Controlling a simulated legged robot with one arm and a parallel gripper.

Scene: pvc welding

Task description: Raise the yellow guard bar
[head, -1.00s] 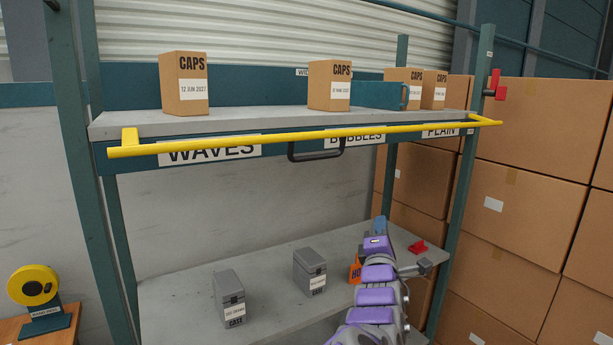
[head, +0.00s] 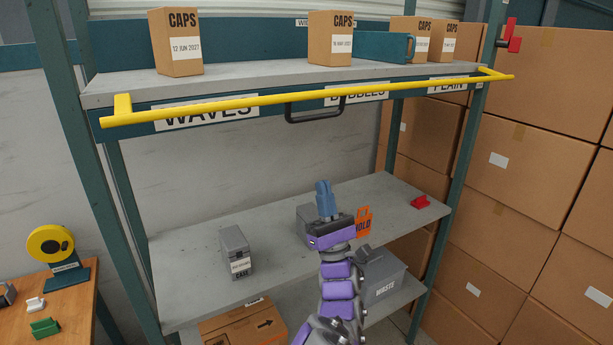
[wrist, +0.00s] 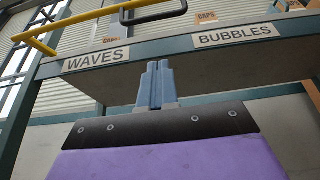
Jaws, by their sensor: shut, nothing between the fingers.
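The yellow guard bar (head: 300,96) runs across the front of the upper shelf, just below the shelf top and in front of the labels. A black handle (head: 315,112) hangs beneath its middle; it also shows in the wrist view (wrist: 155,15). The bar shows at the upper left of the wrist view (wrist: 70,24). My gripper (head: 325,190) is shut and empty, its blue fingers pointing up. In the head view it appears below the handle, over the lower shelf. In the wrist view the fingers (wrist: 157,75) appear below the handle and apart from it.
The upper shelf (head: 240,78) holds several CAPS boxes (head: 180,42) and a teal object (head: 383,45). Grey cases (head: 236,252), an orange HOLD tag (head: 363,221) and a red piece (head: 420,202) are on the lower shelf. Stacked cartons (head: 500,200) stand at right.

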